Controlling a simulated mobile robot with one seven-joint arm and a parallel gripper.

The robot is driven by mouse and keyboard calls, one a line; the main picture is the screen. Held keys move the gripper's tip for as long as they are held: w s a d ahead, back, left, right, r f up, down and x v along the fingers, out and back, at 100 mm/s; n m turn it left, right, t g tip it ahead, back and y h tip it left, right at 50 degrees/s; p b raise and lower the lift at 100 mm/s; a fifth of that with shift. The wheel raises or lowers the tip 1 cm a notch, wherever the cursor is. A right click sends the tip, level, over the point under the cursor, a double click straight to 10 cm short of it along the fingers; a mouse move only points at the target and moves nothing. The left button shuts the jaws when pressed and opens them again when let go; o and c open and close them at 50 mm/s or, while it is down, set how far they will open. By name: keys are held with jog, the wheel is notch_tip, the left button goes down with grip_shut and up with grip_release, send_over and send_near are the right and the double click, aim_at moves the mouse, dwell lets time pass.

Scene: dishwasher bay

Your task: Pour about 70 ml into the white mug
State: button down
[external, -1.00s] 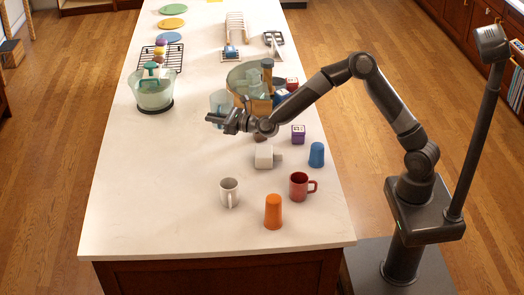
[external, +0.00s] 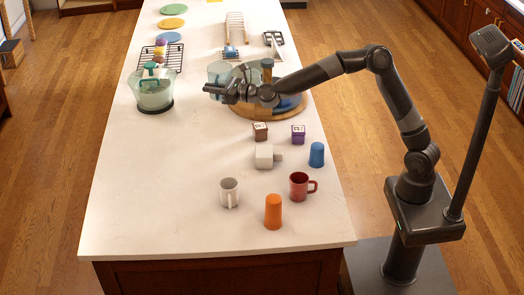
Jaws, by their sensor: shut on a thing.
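My gripper (external: 211,89) is far behind the white mug in the external view, raised over the counter. It is shut on a pale, see-through container (external: 218,72), which shows just behind and above the fingers. The container looks roughly upright, but the fingers hide part of it. I cannot tell how much liquid is in it or in the mug.
A round wooden board (external: 243,109) lies under my arm. A clear bowl (external: 153,95) is at left. The front-left counter (external: 150,190) is clear.

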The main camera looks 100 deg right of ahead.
jog(key=s+a+f+n+t+y, duration=0.1)
jog(key=s+a+f+n+y, duration=0.2)
jog(key=a, duration=0.8)
jog(key=a+f+n+y, duration=0.2)
jog(key=a+f+y, duration=0.3)
jog(key=a, duration=0.6)
jog(key=s+a+r+n+g+y, duration=0.25)
jog(key=s+a+r+y, duration=0.2)
jog(key=s+a, duration=0.45)
jog(key=s+a+r+n+g+y, duration=0.1)
jog(key=s+a+r+n+y, duration=0.3)
jog(key=s+a, duration=0.5)
notch_tip(320, 180, down, 11)
jog(key=shift+w+y, duration=0.25)
jog(key=shift+y, duration=0.2)
